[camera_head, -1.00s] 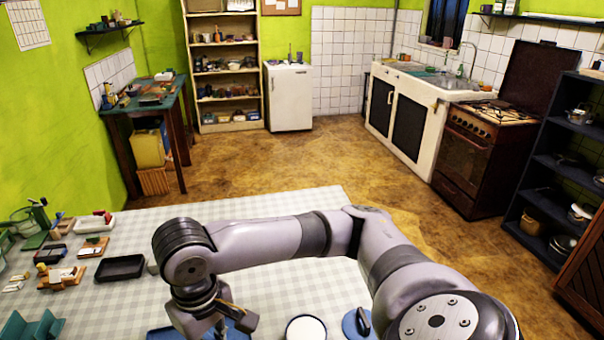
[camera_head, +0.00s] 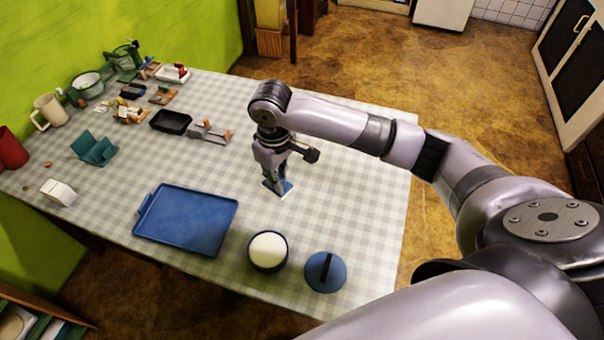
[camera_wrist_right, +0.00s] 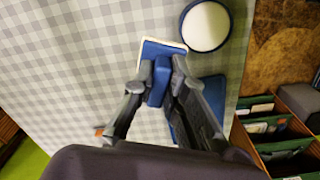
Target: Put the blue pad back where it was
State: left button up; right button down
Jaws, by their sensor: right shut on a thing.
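The blue pad (camera_head: 282,189) has a pale edge and a blue grip block. In the head view it is at or just above the checked tablecloth, right of the blue tray. My right gripper (camera_head: 274,172) points down and is shut on the pad's block (camera_wrist_right: 158,82). The pad's flat plate (camera_wrist_right: 163,49) shows beyond the fingertips in the right wrist view. I cannot tell whether the pad touches the cloth. My left gripper is not in view.
The blue tray (camera_head: 190,222) lies empty near the table's front. A white-topped round pot (camera_head: 267,251) and a blue lid (camera_head: 326,272) stand to its right. A black tray (camera_head: 170,121) and small items are farther back. The table's right side is clear.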

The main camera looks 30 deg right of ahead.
jog(key=d+f+n, duration=0.1)
jog(key=d+f, duration=0.1)
jog(key=f, duration=0.4)
jog(key=w+d+f+n, duration=0.1)
jog(key=d+f+n, duration=0.1)
jog(key=f, duration=0.4)
jog(key=d+f+n, duration=0.2)
jog(key=f, duration=0.4)
jog(key=shift+w+d, duration=0.1)
jog(key=shift+w, duration=0.3)
pick_arm(q)
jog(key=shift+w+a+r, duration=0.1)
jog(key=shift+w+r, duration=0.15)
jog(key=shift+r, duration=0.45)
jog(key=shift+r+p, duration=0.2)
jog(key=shift+p, duration=0.15)
pick_arm(e)
jog(key=shift+f, duration=0.1)
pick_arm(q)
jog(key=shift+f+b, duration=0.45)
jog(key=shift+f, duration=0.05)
pick_arm(e)
jog(key=shift+f, duration=0.8)
jog(key=c, duration=1.5)
grip_release()
jog(key=shift+c, duration=0.2)
